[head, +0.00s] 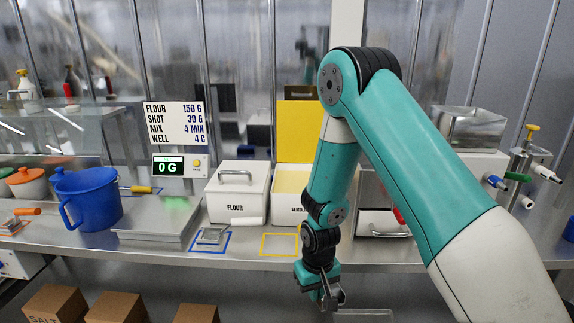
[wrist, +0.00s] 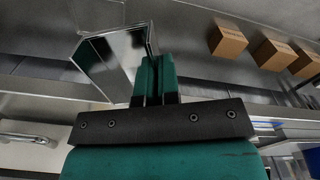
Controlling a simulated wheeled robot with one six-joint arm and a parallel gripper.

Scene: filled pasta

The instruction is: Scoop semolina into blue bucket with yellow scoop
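The blue bucket (head: 90,197) stands upright at the left of the counter, its handle to the left. The white semolina bin (head: 290,207) stands open at the middle with its yellow lid (head: 298,130) raised, partly hidden by my arm. The yellow outline (head: 264,245) in front of it is bare. A yellow handle (head: 140,189) shows behind the scale; I cannot tell if it is the yellow scoop's. My gripper (head: 330,296) hangs below and in front of the counter edge. In the wrist view its fingers (wrist: 155,78) are together, with nothing visible between them.
The scale (head: 160,223) reads 0 G. A closed flour bin (head: 237,195) and a metal scoop (head: 211,237) in a blue outline stand beside it. Cardboard boxes (head: 117,308) sit below the counter. An open metal container (wrist: 112,55) shows near my fingers.

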